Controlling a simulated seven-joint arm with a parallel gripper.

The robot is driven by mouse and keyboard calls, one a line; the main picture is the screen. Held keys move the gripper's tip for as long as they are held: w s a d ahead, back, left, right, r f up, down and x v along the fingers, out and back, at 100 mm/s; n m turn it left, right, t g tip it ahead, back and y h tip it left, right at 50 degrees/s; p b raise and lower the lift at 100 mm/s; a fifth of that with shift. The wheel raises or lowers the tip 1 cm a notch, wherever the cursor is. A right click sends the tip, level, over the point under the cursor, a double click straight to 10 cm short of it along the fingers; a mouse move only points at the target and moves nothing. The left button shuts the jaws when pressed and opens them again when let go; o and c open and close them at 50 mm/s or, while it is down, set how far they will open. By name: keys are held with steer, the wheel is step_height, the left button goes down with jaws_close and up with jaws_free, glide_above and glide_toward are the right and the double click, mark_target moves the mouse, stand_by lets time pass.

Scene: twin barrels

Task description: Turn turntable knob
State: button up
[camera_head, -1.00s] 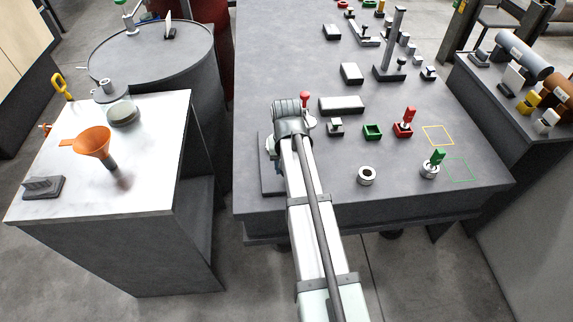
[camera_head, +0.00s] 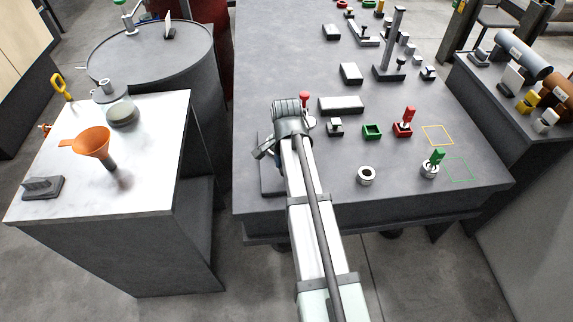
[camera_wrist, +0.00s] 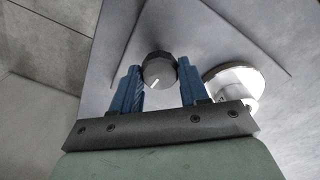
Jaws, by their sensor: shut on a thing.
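The turntable knob (camera_wrist: 158,70) is a dark round knob with a white pointer line, seen in the wrist view. The line slants toward the lower left. My gripper (camera_wrist: 159,72) has its two blue fingers on either side of the knob and is shut on it. The knob sits on a grey square plate (camera_wrist: 208,38). In the head view this dark plate (camera_head: 271,188) lies at the table's near left corner, and my arm hides the knob there.
A white round part (camera_wrist: 236,84) stands close to the right finger in the wrist view. A red-topped piece (camera_head: 304,96) is just beyond my wrist. Dark blocks, a green tray (camera_head: 372,131) and a red holder (camera_head: 403,129) stand to the right on the grey table.

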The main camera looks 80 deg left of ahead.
steer(key=shift+m, duration=0.6)
steer(key=o, duration=1.1)
steer(key=shift+c, duration=0.2)
steer(key=shift+r, duration=0.1)
step_height(320, 180, up, 14)
steer(key=shift+f, duration=0.2)
